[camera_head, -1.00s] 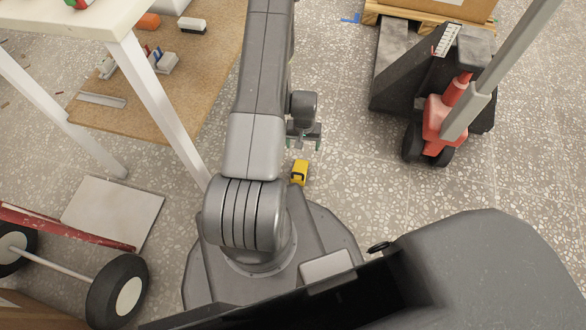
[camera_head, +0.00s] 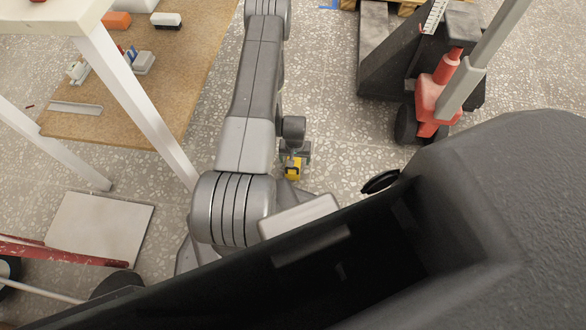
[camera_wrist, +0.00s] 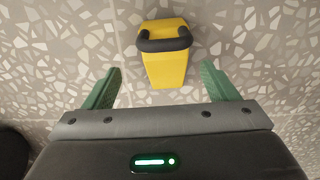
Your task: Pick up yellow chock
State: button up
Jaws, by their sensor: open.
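The yellow chock (camera_head: 293,170) lies on the speckled floor just in front of my base, beside my arm. In the wrist view the chock (camera_wrist: 164,58) is a yellow block with a black curved handle across it, at the top middle. My gripper (camera_wrist: 160,88) is open, with one green finger on each side. The chock's lower end shows in line with the gap between the fingertips, and most of it lies beyond them. No finger visibly touches it. In the head view my gripper (camera_head: 295,152) is small, close to the chock and partly overlapping it.
A white-legged table (camera_head: 135,95) stands at the left over a brown mat (camera_head: 165,80) with small items. A pale floor panel (camera_head: 98,225) and a red-framed cart (camera_head: 60,250) are at lower left. A pallet jack (camera_head: 430,95) stands at right. Floor between is clear.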

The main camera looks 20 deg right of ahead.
aim_at(294, 173)
jog(key=f+b, duration=0.1)
jog(key=f, duration=0.2)
jog(key=f+b, duration=0.1)
jog(key=f, duration=0.1)
jog(key=shift+w+a+f+b, duration=0.1)
jog(key=shift+w+a+b, duration=0.05)
jog(key=shift+w+b, duration=0.2)
jog(key=shift+c, duration=0.2)
